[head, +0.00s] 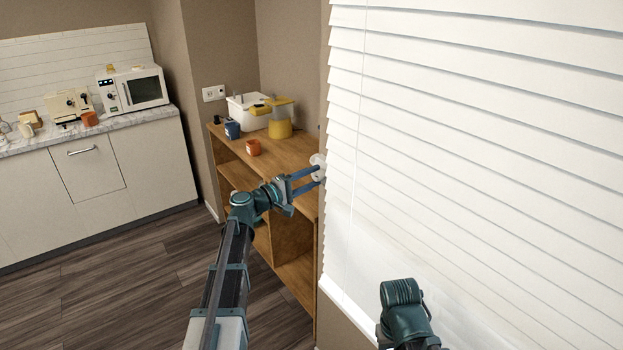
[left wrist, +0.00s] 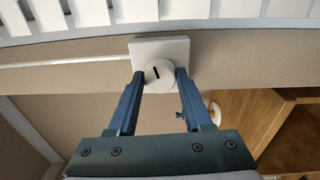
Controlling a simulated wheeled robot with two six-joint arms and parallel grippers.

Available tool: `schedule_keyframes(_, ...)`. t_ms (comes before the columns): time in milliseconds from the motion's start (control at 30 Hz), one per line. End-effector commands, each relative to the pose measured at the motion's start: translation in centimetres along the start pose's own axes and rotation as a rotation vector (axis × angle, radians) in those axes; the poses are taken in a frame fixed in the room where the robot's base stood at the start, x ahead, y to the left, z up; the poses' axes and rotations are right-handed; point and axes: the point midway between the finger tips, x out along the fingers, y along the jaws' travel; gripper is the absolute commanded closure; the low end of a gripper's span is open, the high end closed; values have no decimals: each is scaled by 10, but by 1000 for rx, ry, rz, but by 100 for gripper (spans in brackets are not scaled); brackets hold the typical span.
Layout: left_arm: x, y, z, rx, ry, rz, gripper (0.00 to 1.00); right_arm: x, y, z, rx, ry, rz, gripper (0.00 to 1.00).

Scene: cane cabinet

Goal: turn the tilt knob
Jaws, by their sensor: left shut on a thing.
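The tilt knob (left wrist: 166,80) is a round white knob with a short dark mark, on a square white mounting plate (left wrist: 176,47). The dark mark stands close to upright, slightly tilted, in the left wrist view. My left gripper (left wrist: 160,80) is shut on the knob, one blue finger on each side of it. In the head view my left gripper (head: 308,178) reaches the knob (head: 317,161) at the left edge of the white blind (head: 450,130). The blind's slats hang in overlapping rows. My right gripper does not show; only part of my right arm is at the bottom.
A wooden shelf unit (head: 283,151) stands beyond my left arm, with a white bin (head: 243,113), a yellow-topped jug (head: 279,127), a blue mug (head: 232,130) and an orange mug (head: 253,148). A counter with a microwave (head: 137,90) is at far left. The floor between is clear.

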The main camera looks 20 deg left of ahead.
Motion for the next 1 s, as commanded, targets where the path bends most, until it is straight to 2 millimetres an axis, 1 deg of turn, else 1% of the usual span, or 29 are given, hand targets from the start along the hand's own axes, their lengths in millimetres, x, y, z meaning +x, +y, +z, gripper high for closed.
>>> schedule_keyframes(433, 0, -1, 1, 12, -2, -3, 100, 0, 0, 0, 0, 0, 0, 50)
schedule_keyframes(467, 0, -1, 1, 11, -2, -3, 45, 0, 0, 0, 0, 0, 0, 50)
schedule_keyframes(500, 0, -1, 1, 11, -2, -3, 37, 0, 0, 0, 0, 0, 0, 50)
schedule_keyframes(600, 0, -1, 1, 10, -2, -2, 20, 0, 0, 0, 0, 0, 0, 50)
schedule_keyframes(867, 0, 0, 0, 9, -1, -1, 20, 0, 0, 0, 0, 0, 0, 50)
schedule_keyframes(933, -3, 0, 0, 8, 0, -1, 20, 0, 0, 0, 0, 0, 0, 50)
schedule_keyframes(1000, -9, 0, 0, 8, 0, -1, 20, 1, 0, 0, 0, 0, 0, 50)
